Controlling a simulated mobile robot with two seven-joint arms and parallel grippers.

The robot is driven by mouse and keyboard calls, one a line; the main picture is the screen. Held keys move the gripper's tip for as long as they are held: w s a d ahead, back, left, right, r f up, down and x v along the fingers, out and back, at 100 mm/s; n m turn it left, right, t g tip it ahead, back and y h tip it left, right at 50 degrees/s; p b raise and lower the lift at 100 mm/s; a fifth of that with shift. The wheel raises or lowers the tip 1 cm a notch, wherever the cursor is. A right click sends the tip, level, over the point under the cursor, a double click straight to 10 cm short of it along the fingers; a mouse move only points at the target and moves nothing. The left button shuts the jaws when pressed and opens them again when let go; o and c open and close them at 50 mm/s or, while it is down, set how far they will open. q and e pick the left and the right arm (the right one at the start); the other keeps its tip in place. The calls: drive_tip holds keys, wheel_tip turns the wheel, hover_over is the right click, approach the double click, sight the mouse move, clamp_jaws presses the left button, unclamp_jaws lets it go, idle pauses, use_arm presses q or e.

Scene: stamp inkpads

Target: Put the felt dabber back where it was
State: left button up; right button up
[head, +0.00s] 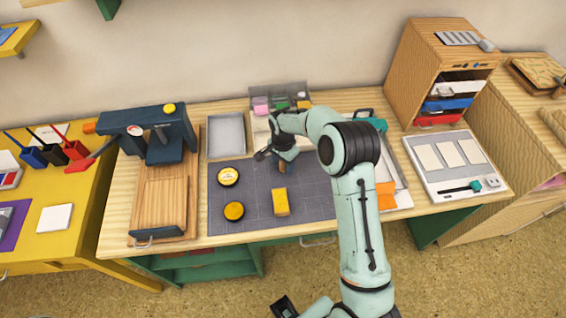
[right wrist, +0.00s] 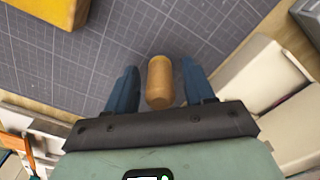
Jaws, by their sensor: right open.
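The felt dabber (right wrist: 159,82), a small tan wooden cylinder, stands on the dark grey gridded mat (head: 258,188). In the right wrist view it sits between the two blue fingers of my right gripper (right wrist: 159,72), with gaps on both sides. My right gripper is open and around it. In the head view the gripper (head: 275,156) is low over the back of the mat, and the dabber (head: 283,168) shows only in part beside the fingers. Its felt end cannot be made out.
A dark press (head: 150,135) stands left; a white board (head: 454,165) lies right. The mat's front is mostly clear.

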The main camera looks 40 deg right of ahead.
wheel_tip(320, 180, up, 12)
drive_tip(key=shift+r+p, duration=0.2)
drive_tip(key=shift+p, duration=0.2)
drive_tip(key=shift+f, duration=0.1)
idle(0.5)
